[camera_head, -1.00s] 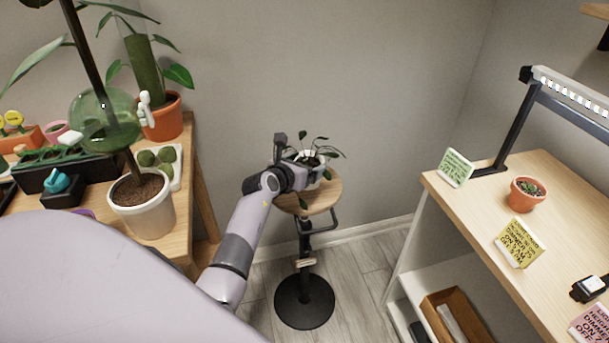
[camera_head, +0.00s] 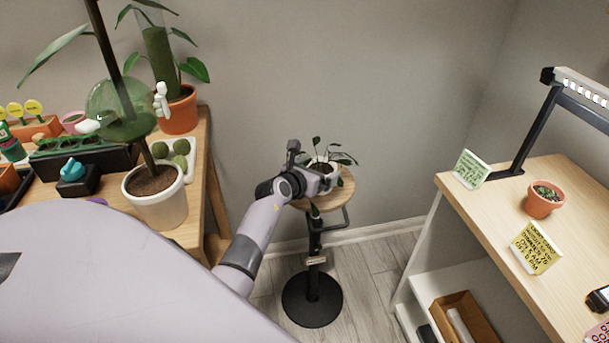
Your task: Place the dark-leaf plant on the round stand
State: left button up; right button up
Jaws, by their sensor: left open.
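The dark-leaf plant (camera_head: 328,158) stands upright in a small white pot on the round wooden stand (camera_head: 336,194), which has a black post and round black base. My left gripper (camera_head: 318,178) is at the pot's left front side. Its jaws are open, and the gripper hides part of the pot. I cannot tell whether a finger still touches the pot. My right gripper is not in view.
A wooden table (camera_head: 204,180) at the left holds a large plant in a white pot (camera_head: 156,198), a terracotta pot (camera_head: 180,112) and trays. A shelf unit (camera_head: 500,208) at the right carries a small succulent (camera_head: 545,200), cards and a lamp. Floor shows between them.

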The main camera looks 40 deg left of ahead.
pick_arm(q)
jog(key=s+d+r+n+t+p, duration=0.2)
jog(key=s+d+r+n+p, duration=0.15)
jog(key=s+n, duration=0.5)
jog(key=s+d+r+n+t+p, duration=0.15)
jog(key=s+d+n, duration=0.25)
jog(key=s+n, duration=0.45)
jog(key=s+d+f+n+g+h, duration=0.1)
jog(key=s+d+f+n+g, duration=0.2)
jog(key=s+n, duration=0.4)
jog(key=s+d+f+n+g+h, duration=0.2)
jog(key=s+d+f+n+g, duration=0.2)
jog(key=s+d+f+n, duration=0.2)
jog(key=s+d+n, duration=0.1)
jog(key=n, duration=0.1)
jog(key=shift+s+d+f+n+p, duration=0.25)
jog(key=shift+s+d+n+p, duration=0.05)
jog(key=shift+d+p, duration=0.1)
dwell(0.4)
